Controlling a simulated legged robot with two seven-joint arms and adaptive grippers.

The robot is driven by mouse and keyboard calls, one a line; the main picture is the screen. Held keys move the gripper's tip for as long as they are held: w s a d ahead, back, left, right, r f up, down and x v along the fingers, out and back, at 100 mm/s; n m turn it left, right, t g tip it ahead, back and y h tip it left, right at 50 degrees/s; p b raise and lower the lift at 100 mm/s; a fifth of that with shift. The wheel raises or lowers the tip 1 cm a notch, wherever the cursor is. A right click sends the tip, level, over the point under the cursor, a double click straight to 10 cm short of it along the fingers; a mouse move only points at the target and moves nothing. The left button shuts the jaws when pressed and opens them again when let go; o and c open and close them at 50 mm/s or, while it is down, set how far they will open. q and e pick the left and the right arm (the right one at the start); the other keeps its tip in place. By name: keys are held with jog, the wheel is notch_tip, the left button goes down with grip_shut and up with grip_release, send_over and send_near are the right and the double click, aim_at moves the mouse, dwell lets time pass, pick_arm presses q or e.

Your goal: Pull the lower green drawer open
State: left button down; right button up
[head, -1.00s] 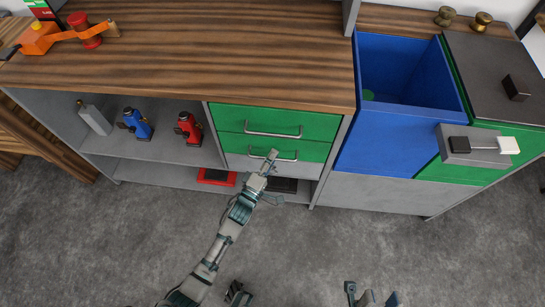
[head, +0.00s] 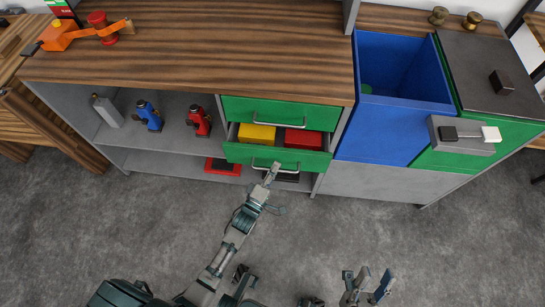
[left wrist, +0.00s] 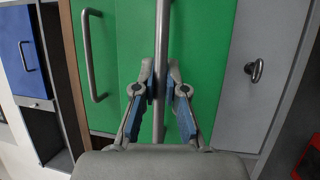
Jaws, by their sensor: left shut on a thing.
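The lower green drawer (head: 240,153) stands open, pulled out from the cabinet under the wooden top. A yellow block (head: 257,135) and a red block (head: 303,140) show inside it. My left gripper (head: 271,172) is at its front, shut on its metal bar handle. In the left wrist view the fingers of my left gripper (left wrist: 161,95) close from both sides on the handle (left wrist: 161,45), with the green drawer front (left wrist: 208,60) behind. My right gripper (head: 367,284) is open and empty over the floor at the bottom of the head view.
The upper green drawer (head: 285,113) is shut above. Open grey shelves with small blue (head: 148,115) and red (head: 198,121) devices stand to the left. A blue bin (head: 385,132) is to the right. A red tray (head: 222,167) lies on the lower shelf. The grey floor in front is clear.

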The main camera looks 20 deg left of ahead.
pick_arm(q)
jog(key=s+d+p, duration=0.4)
jog(key=s, duration=0.8)
jog(key=shift+f, duration=0.3)
pick_arm(e)
jog(key=w+a+f+n+g, duration=0.1)
jog(key=w+f+n+g, duration=0.1)
jog(key=w+f+g, duration=0.5)
jog(key=shift+w+a+f+g, duration=0.2)
jog(key=shift+f+g, duration=0.6)
jog(key=shift+g, duration=0.7)
pick_arm(q)
jog(key=shift+s, duration=0.1)
jog(key=c, duration=1.3)
grip_release()
jog(key=shift+o, duration=0.5)
jog(key=shift+d, duration=0.1)
jog(key=shift+r, duration=0.15)
pick_arm(e)
jog(key=shift+w+d, duration=0.1)
jog(key=shift+d, duration=0.2)
pick_arm(q)
jog(key=v, duration=1.1)
jog(key=shift+s, duration=0.35)
pick_arm(e)
jog(key=shift+a, duration=0.1)
jog(key=shift+a, duration=0.1)
